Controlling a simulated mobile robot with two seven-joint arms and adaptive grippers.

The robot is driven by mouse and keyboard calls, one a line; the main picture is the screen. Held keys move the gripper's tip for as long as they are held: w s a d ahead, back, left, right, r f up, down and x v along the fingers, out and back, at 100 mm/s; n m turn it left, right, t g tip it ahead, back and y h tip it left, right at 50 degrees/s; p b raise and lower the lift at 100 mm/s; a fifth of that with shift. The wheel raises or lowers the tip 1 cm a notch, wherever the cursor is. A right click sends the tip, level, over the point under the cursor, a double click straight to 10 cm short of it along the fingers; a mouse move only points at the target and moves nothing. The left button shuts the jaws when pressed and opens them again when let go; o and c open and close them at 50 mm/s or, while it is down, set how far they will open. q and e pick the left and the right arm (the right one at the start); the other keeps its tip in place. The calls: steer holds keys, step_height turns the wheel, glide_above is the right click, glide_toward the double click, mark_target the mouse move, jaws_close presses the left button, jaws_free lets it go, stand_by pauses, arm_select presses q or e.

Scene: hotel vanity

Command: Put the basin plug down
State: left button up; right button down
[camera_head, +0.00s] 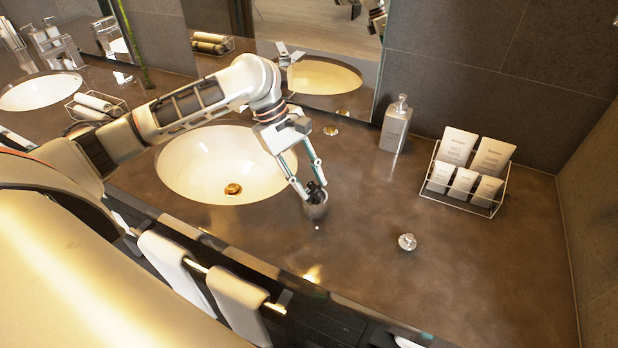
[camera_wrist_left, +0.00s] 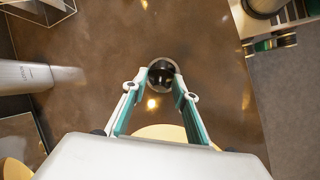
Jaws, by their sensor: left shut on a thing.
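My left gripper (camera_head: 314,186) is shut on a dark grey, rounded piece, which I take to be the basin plug (camera_head: 316,209). It is at the counter just right of the basin, and I cannot tell whether it touches the surface. In the left wrist view the plug (camera_wrist_left: 162,72) shows as a dark-centred round piece between the fingertips of the left gripper (camera_wrist_left: 160,88). The basin (camera_head: 190,165) is white, with a brass drain fitting (camera_head: 233,188). What looks like part of my right gripper (camera_wrist_left: 275,42) shows at the wrist view's top right; its jaws are unclear.
A small silver knobbed piece (camera_head: 407,242) stands on the counter (camera_head: 460,270) to the right. A grey soap bottle (camera_head: 396,126) and a wire rack of tubes (camera_head: 467,172) stand behind. Towels (camera_head: 240,300) hang at the front edge. The counter's right front is clear.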

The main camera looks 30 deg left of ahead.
arm_select(q)
steer(key=shift+f, duration=0.25)
steer(key=o, duration=1.2)
steer(key=shift+r, duration=0.4)
steer(key=v, duration=1.2)
steer(key=shift+r, duration=0.2)
